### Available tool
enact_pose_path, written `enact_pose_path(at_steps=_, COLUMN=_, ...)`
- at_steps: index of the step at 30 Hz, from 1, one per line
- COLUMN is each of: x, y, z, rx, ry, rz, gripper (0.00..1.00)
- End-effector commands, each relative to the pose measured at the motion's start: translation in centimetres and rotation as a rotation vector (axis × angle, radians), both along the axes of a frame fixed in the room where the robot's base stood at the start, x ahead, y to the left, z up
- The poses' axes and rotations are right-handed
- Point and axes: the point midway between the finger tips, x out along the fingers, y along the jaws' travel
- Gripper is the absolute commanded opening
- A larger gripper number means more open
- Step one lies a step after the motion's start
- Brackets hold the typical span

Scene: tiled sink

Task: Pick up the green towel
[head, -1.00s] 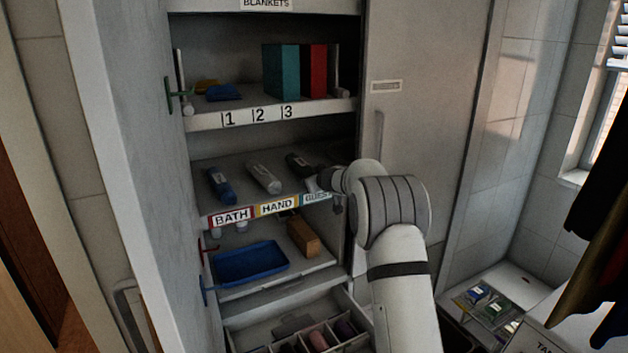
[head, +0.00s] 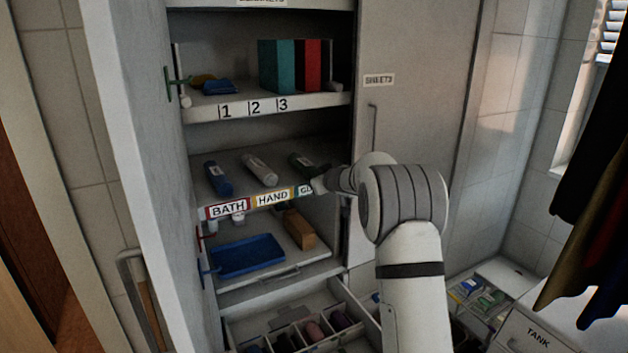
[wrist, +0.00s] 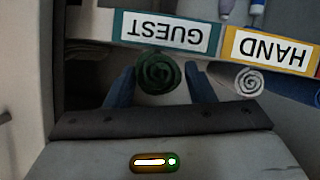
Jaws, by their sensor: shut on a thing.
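The green towel is a dark green roll, seen end-on in the wrist view (wrist: 158,74), under the GUEST label, which appears upside down there. My two blue fingers stand on either side of it, and my gripper (wrist: 160,88) is shut on the roll. In the head view the towel (head: 301,162) lies on the middle shelf behind the GUEST label, at the right of the row. My wrist covers its near end there. I cannot tell whether it is lifted off the shelf.
A white rolled towel (head: 259,168) and a blue one (head: 217,178) lie to the left on the same shelf. The shelf lip carries labels. A cabinet wall is close on the right. Below are a blue tray (head: 247,256), a brown block (head: 300,228) and an open drawer (head: 300,328).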

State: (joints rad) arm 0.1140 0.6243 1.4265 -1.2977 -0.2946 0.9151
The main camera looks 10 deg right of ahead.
Motion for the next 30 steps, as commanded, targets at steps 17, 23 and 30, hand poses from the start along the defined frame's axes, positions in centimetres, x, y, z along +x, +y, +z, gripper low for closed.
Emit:
enact_pose_path(at_steps=17, x=-0.28, y=-0.02, z=0.05, rx=-0.001, ry=-0.001, rz=0.003, gripper=0.59)
enact_pose_path(at_steps=23, x=-0.28, y=0.06, z=0.04, rx=-0.001, ry=-0.001, rz=0.003, gripper=0.74)
enact_pose_path(at_steps=30, x=-0.39, y=0.06, z=0.1, rx=-0.001, ry=-0.002, rz=0.003, gripper=0.74)
